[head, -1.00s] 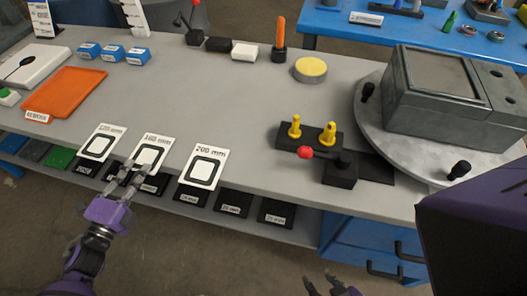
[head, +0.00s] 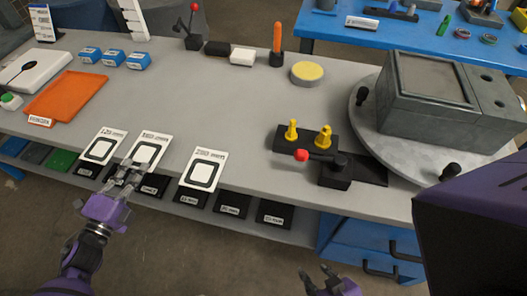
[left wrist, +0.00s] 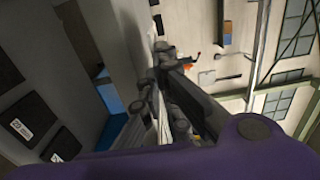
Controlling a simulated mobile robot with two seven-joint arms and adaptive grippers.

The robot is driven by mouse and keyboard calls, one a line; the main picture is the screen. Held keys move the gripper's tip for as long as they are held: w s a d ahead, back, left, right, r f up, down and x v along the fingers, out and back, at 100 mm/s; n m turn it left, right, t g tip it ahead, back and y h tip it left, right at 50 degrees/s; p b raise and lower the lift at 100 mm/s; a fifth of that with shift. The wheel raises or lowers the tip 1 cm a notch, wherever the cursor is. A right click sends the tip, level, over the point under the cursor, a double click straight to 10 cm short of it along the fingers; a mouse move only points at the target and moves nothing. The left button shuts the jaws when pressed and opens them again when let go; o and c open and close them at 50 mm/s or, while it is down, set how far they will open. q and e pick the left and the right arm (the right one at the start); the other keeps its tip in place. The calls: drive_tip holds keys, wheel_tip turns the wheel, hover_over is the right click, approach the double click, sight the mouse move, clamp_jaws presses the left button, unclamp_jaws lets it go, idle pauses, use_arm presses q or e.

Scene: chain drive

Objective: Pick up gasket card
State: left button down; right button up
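Three white gasket cards with black square outlines lie along the front edge of the grey bench: a left card (head: 103,149), a middle card (head: 147,153) and a right card (head: 202,170). My left gripper (head: 126,170) is at the front left edge of the middle card, its fingers appearing closed on that edge. The card looks slightly raised; the exact contact is hard to see. In the left wrist view the fingers (left wrist: 165,115) crowd the middle, seen edge-on. My right gripper (head: 322,279) is open and empty at the bottom, in front of the bench.
Black labelled bins (head: 232,205) sit on a shelf below the front edge. An orange tray (head: 66,95) and blue boxes (head: 112,57) are at left. A black fixture with yellow pegs (head: 307,137) and a grey machine on a turntable (head: 440,100) stand right.

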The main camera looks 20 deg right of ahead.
use_arm(q)
drive_tip(key=s+a+r+p, duration=0.4)
drive_tip(key=s+a, duration=0.4)
drive_tip(key=s, duration=0.3)
drive_tip(key=shift+a+r, duration=0.35)
drive_tip(key=shift+r, duration=0.05)
use_arm(e)
drive_tip(key=w+r+t, duration=0.1)
drive_tip(key=w+r, duration=0.4)
drive_tip(key=r, duration=0.2)
use_arm(q)
drive_tip(key=shift+s, duration=0.1)
